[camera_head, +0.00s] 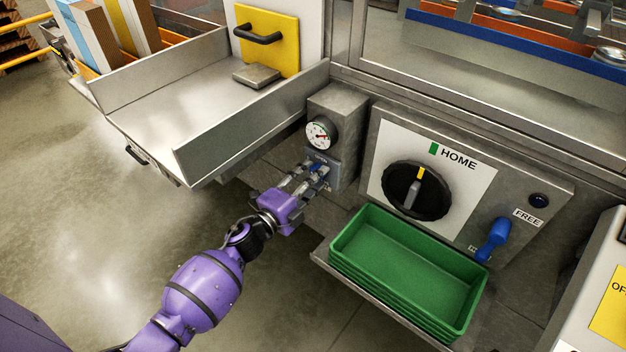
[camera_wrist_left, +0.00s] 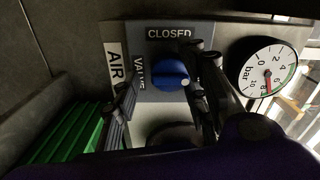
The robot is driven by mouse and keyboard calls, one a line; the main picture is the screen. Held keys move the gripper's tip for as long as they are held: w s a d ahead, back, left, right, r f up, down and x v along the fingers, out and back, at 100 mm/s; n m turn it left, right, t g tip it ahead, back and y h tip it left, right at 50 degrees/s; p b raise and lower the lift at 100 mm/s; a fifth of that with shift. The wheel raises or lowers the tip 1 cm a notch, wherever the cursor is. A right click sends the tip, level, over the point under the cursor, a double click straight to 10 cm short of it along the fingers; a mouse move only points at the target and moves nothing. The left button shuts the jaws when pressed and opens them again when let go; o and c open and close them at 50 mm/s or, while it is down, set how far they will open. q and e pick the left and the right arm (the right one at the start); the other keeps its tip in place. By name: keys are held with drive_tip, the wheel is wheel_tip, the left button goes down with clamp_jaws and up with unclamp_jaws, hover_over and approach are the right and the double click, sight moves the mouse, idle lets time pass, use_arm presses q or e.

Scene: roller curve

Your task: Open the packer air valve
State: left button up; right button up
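The packer air valve is a blue round knob (camera_wrist_left: 168,74) on a grey plate, seen in the left wrist view. My left gripper (camera_head: 308,180) is at the valve under the gauge in the head view. In the wrist view its fingers (camera_wrist_left: 162,92) stand apart on both sides of the knob, with visible gaps. The head view mostly hides the knob behind the fingers. My right gripper is not in view.
A pressure gauge (camera_head: 321,132) sits just above the valve. A green tray stack (camera_head: 345,245) stands on a shelf to the right, below the HOME dial (camera_head: 415,190). A blue lever (camera_head: 492,240) is farther right. A metal chute (camera_head: 190,95) lies upper left.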

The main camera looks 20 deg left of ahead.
use_arm(q)
drive_tip(key=v, duration=1.2)
drive_tip(key=shift+r, duration=0.1)
